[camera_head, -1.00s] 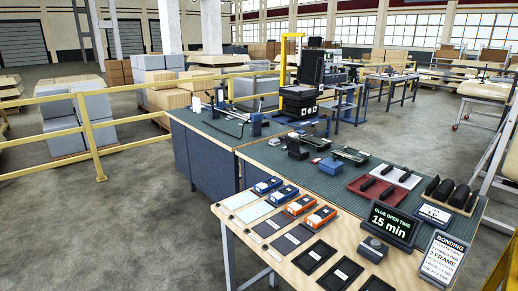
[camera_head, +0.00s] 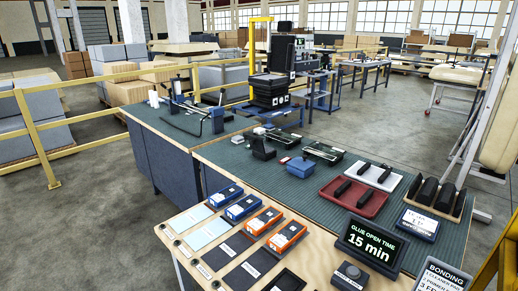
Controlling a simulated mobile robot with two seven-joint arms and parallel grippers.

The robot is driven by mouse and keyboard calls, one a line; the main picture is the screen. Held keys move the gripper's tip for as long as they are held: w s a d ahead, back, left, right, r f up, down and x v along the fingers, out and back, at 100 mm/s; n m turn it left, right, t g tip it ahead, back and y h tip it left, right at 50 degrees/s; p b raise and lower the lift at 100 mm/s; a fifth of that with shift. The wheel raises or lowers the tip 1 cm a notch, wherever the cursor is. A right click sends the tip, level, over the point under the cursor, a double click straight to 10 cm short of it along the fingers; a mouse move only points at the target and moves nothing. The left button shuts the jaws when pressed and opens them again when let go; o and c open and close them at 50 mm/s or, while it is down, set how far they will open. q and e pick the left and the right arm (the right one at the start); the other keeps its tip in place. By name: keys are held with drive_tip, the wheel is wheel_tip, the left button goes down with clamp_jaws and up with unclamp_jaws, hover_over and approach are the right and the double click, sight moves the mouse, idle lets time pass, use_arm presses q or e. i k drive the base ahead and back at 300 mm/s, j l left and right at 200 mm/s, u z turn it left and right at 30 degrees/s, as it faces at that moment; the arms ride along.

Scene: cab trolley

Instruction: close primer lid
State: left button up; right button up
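Neither of my grippers is in view. No part is clearly labelled as primer. A small dark container (camera_head: 262,148) on the green-topped bench looks as if it has a raised lid, but it is too small to be sure. I cannot tell which of the two is the primer.
The green bench top (camera_head: 228,153) also holds a red tray (camera_head: 354,196), a white tray (camera_head: 378,177) and a black roller rack (camera_head: 437,196). A wooden board (camera_head: 176,228) with orange and blue boxes and a sign (camera_head: 372,244) is nearest. A yellow railing (camera_head: 45,150) stands left.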

sight(256, 142)
drive_tip(key=i+j, duration=0.2)
drive_tip(key=j, duration=0.2)
drive_tip(key=i+j, duration=0.25)
drive_tip(key=j, duration=0.2)
drive_tip(key=i+j, duration=0.2)
drive_tip(key=j, duration=0.2)
drive_tip(key=i+j, duration=0.25)
drive_tip(key=j, duration=0.15)
drive_tip(key=i+j, duration=0.2)
drive_tip(key=j, duration=0.25)
drive_tip(key=i+j, duration=0.2)
drive_tip(key=j, duration=0.2)
drive_tip(key=z, duration=2.05)
